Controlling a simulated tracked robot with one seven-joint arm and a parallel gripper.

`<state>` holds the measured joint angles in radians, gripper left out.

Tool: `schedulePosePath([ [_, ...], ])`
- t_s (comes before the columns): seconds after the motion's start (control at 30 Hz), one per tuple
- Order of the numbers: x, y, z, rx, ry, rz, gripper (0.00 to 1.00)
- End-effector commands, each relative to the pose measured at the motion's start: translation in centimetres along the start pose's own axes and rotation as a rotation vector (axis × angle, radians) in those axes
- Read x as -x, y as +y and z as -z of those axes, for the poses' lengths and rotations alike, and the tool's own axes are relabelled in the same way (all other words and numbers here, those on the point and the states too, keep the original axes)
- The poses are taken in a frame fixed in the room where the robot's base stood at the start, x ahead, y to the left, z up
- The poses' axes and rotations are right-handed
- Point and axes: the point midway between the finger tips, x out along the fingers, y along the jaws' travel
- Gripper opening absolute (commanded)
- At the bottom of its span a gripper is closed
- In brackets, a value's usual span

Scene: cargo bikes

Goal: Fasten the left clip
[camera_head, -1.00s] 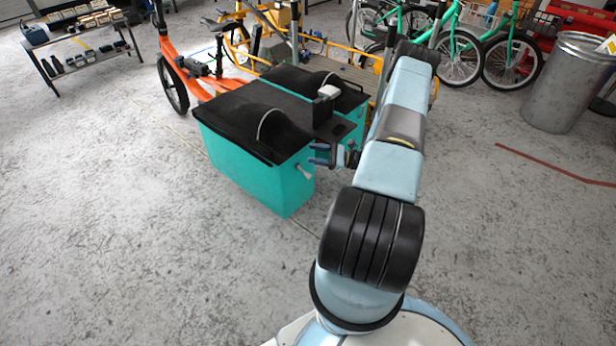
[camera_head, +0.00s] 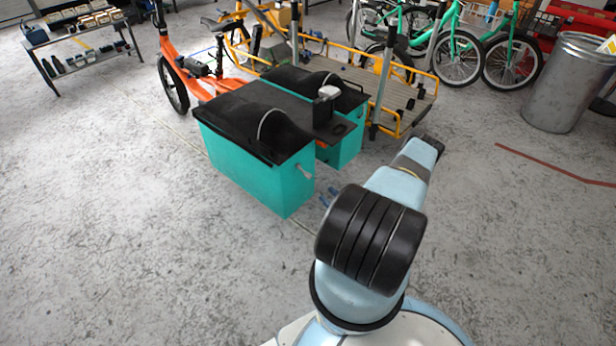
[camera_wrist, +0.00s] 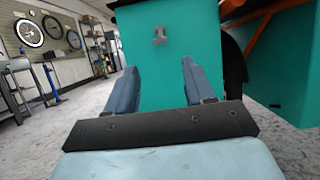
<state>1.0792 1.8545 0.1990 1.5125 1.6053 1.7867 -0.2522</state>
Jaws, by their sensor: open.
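Two teal boxes with black covers stand on the orange bike. The near left box (camera_head: 262,176) shows a small metal clip (camera_head: 306,173) on its end face. In the wrist view the same kind of clip (camera_wrist: 160,36) is on the teal face (camera_wrist: 176,73), high between my fingers. My gripper (camera_wrist: 162,75) is open and empty, its two blue fingers apart, pointing at the teal face. Whether the clip is fastened, I cannot tell.
A yellow-railed cargo bed (camera_head: 400,95) stands behind the boxes at right. A second teal box (camera_head: 345,145) is beside the first; its side also fills the right of the wrist view (camera_wrist: 285,85). A metal bin (camera_head: 570,82) is far right. The floor in front is clear.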

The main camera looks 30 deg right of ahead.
Motion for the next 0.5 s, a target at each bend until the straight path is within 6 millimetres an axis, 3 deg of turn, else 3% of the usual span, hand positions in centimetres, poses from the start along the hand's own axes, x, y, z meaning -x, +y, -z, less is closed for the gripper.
schedulePosePath([
  [0.5, -8.9, 0.1, -0.1, 0.000, 0.001, -0.005, 0.53],
])
